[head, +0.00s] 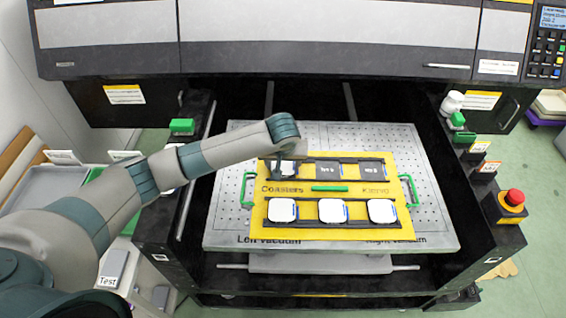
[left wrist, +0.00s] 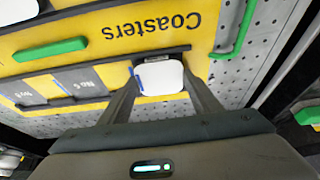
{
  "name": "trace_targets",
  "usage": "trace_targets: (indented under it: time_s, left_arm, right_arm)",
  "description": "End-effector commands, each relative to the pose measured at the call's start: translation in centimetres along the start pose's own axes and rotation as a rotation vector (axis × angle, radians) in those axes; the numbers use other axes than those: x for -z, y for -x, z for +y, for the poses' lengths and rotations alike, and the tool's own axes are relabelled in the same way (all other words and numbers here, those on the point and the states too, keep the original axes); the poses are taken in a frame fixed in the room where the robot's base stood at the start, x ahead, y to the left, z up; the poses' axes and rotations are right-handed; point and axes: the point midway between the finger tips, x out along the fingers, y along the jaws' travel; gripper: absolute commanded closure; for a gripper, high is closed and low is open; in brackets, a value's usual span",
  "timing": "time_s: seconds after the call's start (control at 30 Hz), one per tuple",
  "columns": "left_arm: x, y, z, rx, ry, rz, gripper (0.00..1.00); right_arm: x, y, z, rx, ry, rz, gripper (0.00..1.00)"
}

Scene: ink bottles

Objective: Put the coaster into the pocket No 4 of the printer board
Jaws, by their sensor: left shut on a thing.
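The yellow printer board (head: 330,188) lies on the perforated metal table, with two rows of pockets. My left gripper (head: 284,172) reaches down over the back-left pocket. In the left wrist view my left gripper (left wrist: 160,82) is shut on a white coaster (left wrist: 158,77) with a blue edge strip. The coaster is at the end pocket beside the bare pockets No 5 (head: 328,169) and No 6 (head: 372,169). I cannot tell whether it rests in that pocket or is just above it. The pocket's label is hidden. My right gripper is not in view.
White coasters (head: 331,210) fill the front row. A green bar (head: 330,188) lies between the rows, and green handles (head: 248,189) stand at the board's sides. Printer housing (head: 310,45) overhangs the back. A red stop button (head: 514,197) is at right.

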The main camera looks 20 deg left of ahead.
Motion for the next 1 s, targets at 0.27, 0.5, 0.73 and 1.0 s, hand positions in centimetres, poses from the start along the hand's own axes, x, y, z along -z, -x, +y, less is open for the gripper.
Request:
trace_targets:
  time_s: [0.27, 0.5, 0.73, 1.0]
  left_arm:
    - [-0.1, -0.2, 0.0, 0.0, 0.0, 0.0, 0.24]
    - [0.0, -0.1, 0.0, 0.0, 0.0, 0.0, 0.24]
    - [0.0, 1.3, 0.1, -0.002, 0.0, 0.0, 0.24]
    - [0.0, 5.4, 0.1, -0.004, -0.001, 0.001, 0.24]
  right_arm:
    - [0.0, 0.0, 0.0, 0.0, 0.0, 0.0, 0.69]
    - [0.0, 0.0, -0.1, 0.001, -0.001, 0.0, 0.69]
    - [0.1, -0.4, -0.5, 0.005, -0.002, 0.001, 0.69]
    - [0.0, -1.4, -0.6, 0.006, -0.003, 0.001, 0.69]
